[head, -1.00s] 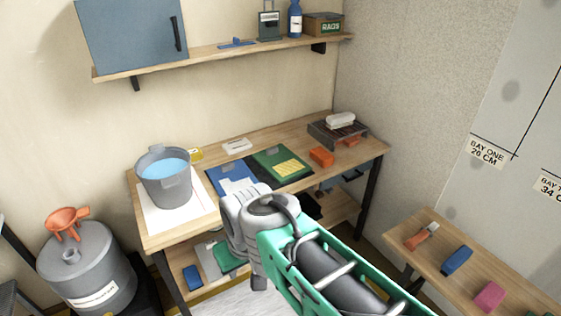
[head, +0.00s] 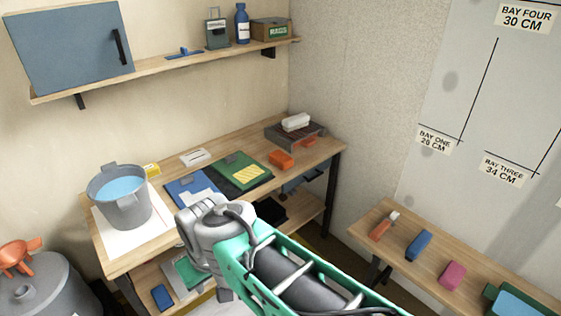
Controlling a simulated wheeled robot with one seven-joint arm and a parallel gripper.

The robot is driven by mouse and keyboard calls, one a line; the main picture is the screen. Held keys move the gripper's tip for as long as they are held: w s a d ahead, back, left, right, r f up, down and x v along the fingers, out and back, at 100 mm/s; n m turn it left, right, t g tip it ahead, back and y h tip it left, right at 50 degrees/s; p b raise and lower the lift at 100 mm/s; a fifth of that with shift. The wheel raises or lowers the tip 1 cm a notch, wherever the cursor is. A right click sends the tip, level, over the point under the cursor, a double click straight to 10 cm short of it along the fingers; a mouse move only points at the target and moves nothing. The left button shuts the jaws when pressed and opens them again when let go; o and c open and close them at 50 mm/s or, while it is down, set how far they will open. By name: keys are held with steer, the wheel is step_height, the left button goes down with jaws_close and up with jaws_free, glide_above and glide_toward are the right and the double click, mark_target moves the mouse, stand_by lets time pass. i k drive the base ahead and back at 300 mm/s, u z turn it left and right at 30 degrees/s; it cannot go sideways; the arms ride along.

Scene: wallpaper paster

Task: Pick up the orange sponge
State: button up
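An orange block (head: 281,159), which looks like the orange sponge, lies on the wooden workbench (head: 165,152), right of the green folder (head: 232,163) and in front of the dark rack (head: 280,136). A smaller orange-red item (head: 308,142) lies at the rack's front edge; I cannot tell what it is. My green and grey arm reaches in from the bottom right. Its grey joint is in front of the bench's front edge, left of and below the orange block. My gripper's fingers do not show.
A grey bucket of water (head: 121,194) stands on the bench's left part. A blue folder (head: 191,187) lies beside the green one. At right, a narrow wooden shelf (head: 389,257) holds an orange-handled brush (head: 384,225), a blue block (head: 419,244) and a pink block (head: 453,275).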

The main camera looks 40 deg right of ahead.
mark_target(283, 162)
steer(key=z, duration=1.25)
steer(key=i, duration=1.9)
steer(key=u, duration=2.65)
